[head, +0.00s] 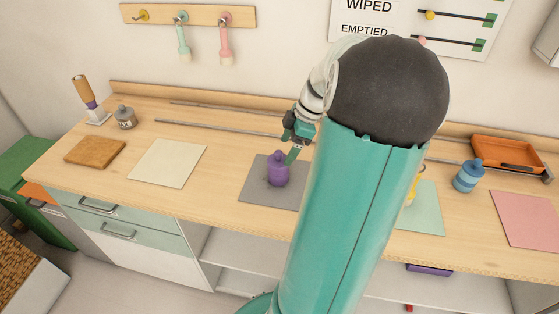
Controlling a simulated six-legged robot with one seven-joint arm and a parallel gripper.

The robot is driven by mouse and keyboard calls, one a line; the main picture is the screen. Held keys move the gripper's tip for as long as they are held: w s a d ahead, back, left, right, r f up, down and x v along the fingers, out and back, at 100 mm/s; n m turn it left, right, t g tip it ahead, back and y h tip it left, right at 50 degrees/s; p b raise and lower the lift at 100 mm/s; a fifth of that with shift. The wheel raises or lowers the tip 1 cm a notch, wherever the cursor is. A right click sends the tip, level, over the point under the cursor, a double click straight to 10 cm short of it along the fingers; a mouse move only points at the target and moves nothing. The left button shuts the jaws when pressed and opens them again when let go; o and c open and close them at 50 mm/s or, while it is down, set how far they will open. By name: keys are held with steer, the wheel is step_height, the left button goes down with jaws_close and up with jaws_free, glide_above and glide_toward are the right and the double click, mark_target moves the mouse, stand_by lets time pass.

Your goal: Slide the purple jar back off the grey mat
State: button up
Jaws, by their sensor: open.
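The purple jar (278,170) stands upright on the grey mat (259,194), towards the mat's middle. The right part of the mat is hidden behind my teal arm. My gripper (293,154) is just behind and to the right of the jar, its fingers pointing down. It is open, with a teal finger close to the jar's upper right side. I cannot tell whether the finger touches the jar.
A cream mat (167,163) and a wooden board (95,152) lie to the left. A grey jar (125,117) stands behind the board. At right are a blue jar (468,176), a green mat (424,215), a pink mat (530,219) and an orange tray (508,153). Bare wood lies behind the grey mat.

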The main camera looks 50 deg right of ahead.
mark_target(279, 163)
steer(key=x, duration=0.7)
steer(key=shift+f, duration=0.3)
steer(key=c, duration=0.9)
steer(key=o, duration=0.9)
steer(key=shift+r, duration=0.15)
steer(key=v, duration=1.3)
steer(key=shift+r, duration=0.35)
